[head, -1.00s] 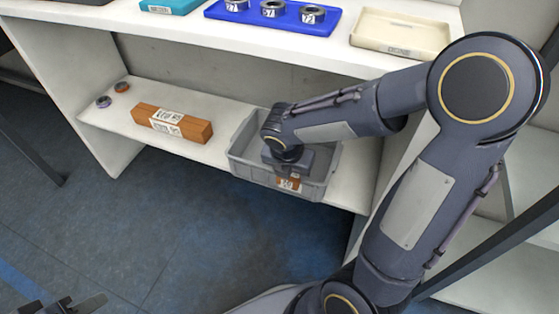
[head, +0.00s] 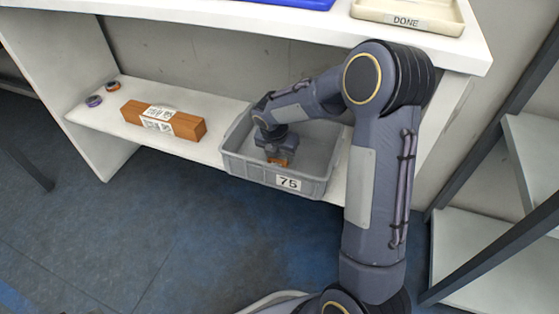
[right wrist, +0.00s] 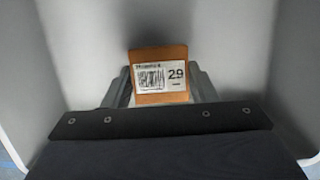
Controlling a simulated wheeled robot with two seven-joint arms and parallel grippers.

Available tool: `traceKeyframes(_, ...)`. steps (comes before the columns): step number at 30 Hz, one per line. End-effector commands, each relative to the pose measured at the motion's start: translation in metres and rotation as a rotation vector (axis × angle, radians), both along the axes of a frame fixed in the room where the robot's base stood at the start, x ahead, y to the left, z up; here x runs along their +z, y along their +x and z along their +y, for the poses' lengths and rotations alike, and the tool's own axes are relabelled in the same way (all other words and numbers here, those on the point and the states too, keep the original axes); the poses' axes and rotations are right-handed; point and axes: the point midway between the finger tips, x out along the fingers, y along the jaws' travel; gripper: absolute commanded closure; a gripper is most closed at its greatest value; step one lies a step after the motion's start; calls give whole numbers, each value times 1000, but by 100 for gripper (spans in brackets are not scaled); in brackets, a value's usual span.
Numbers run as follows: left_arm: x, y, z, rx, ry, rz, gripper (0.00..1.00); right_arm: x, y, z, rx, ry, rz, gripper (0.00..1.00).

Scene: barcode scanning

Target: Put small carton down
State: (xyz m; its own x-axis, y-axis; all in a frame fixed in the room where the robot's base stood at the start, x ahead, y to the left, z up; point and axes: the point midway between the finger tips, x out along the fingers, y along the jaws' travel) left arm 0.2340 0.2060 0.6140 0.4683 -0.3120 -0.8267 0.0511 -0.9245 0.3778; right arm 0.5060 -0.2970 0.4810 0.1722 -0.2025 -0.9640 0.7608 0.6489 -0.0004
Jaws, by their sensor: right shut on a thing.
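The small carton (right wrist: 158,56) is orange-brown with a white label that reads 29 in the right wrist view. In the head view a little of the carton (head: 278,161) shows under my right gripper (head: 279,155). My right gripper (right wrist: 159,88) is shut on the carton, one finger at each side. Both are inside a grey bin (head: 240,165) marked 75. Whether the carton touches the bin's floor I cannot tell. My left gripper is out of view.
A long brown box (head: 190,128) with white labels lies on the lower shelf (head: 90,118), left of the bin. Above, a cream tray (head: 376,12) marked DONE stands on the upper shelf. The bin's walls surround my right gripper.

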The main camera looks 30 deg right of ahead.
Motion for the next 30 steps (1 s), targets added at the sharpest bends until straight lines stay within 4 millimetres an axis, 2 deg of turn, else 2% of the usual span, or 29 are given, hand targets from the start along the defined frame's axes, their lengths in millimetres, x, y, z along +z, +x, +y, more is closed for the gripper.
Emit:
traceKeyframes(1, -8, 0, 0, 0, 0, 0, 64, -12, 0, 0, 1, -1, 1, 74)
traceKeyframes(3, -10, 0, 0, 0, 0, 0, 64, -16, 0, 1, 0, 1, -1, 74)
traceKeyframes(14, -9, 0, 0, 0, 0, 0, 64, -19, 0, 0, 0, 1, -1, 74)
traceKeyframes(15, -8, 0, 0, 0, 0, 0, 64, -18, 0, 0, 0, 0, 0, 43)
traceKeyframes(19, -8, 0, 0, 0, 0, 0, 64, -18, 0, 0, 0, 0, 0, 26)
traceKeyframes(30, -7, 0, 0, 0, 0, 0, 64, -13, 0, 0, 0, 0, -1, 26)
